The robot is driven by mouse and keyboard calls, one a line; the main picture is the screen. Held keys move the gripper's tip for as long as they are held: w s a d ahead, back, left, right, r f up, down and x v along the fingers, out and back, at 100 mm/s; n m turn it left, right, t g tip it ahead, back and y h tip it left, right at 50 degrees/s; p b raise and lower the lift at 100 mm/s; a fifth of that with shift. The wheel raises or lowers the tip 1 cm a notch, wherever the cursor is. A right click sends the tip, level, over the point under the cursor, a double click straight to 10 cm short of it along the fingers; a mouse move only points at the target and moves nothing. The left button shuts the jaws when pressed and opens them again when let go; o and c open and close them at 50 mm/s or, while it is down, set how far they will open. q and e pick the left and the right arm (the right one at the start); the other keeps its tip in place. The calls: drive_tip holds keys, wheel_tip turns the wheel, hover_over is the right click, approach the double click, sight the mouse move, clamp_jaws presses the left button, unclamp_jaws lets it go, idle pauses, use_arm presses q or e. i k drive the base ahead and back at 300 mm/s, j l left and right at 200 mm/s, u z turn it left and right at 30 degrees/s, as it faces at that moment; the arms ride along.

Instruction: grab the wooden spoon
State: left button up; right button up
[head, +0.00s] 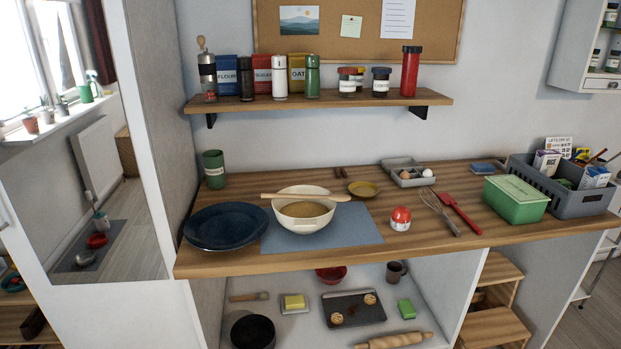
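The wooden spoon (335,197) lies level across the top of a cream mixing bowl (303,220), its ends reaching past the rim on both sides. The bowl holds something tan-brown and stands on a blue-grey mat (369,230) on the wooden counter (450,243). Neither of my grippers shows in the head view. Nothing touches the spoon except the bowl.
A dark blue plate (226,227) sits left of the bowl. A red-and-white timer-like object (400,219), whisk (438,210) and red spatula (459,212) lie to the right. A shelf (330,101) with jars hangs above; a lower shelf holds a rolling pin (393,341).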

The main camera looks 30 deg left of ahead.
sight(338, 197)
drive_tip(key=i+l+u, duration=0.25)
drive_tip(key=i+u, duration=0.15)
drive_tip(key=i, duration=0.15)
drive_tip(key=i+l+u, duration=0.4)
drive_tip(key=i, duration=0.15)
